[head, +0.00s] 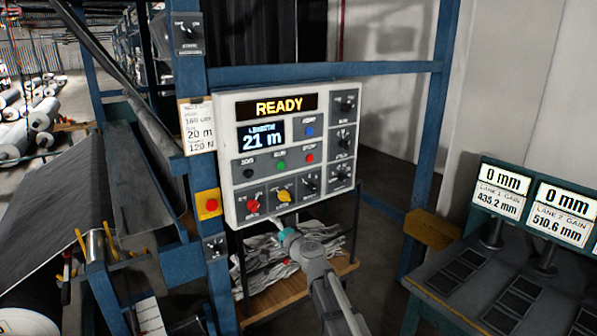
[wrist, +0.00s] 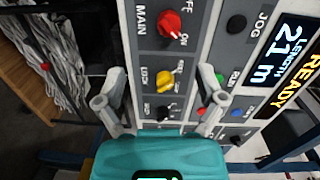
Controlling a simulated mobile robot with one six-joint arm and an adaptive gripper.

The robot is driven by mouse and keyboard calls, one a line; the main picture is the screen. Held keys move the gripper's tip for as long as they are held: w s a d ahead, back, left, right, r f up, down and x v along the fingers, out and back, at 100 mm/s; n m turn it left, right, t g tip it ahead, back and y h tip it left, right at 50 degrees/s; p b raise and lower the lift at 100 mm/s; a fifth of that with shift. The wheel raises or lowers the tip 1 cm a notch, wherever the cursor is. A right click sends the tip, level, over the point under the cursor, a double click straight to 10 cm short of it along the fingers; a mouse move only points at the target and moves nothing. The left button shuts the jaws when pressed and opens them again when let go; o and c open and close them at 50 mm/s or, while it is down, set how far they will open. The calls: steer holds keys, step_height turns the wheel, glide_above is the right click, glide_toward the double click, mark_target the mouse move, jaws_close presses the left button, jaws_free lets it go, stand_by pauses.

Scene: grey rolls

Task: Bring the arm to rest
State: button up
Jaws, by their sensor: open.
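My gripper (head: 281,226) is in front of the lower edge of a white control panel (head: 226,150) in the head view. In the wrist view my gripper (wrist: 157,88) is open, with its two grey fingers apart and nothing between them. The panel's yellow knob (wrist: 165,80) and a black knob (wrist: 162,113) appear in the gap between the fingers, beyond them. The red MAIN knob (wrist: 170,25) is above, by the label ON. The display reads READY (head: 279,106), and the length screen (head: 262,137) reads 21 m. Whether a finger touches the panel cannot be told.
A blue frame post (head: 193,80) and a red button on a yellow box (head: 211,205) stand left of the panel. A wooden shelf (head: 290,292) with grey scraps lies below. A desk with lane gauges (head: 500,190) is at right. Open floor shows behind the frame.

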steer(key=s+d+f+n+g+h, duration=0.4)
steer(key=s+d+f, duration=0.5)
steer(key=s+d, duration=0.4)
steer(key=s+d+f+n+g+h, duration=0.5)
steer(key=s+d+f+g+h, duration=0.2)
steer(key=s+d, duration=0.6)
steer(key=d+f+g, duration=0.1)
steer(key=g, duration=0.1)
steer(key=shift+f+g, duration=0.3)
steer(key=shift+f, duration=0.05)
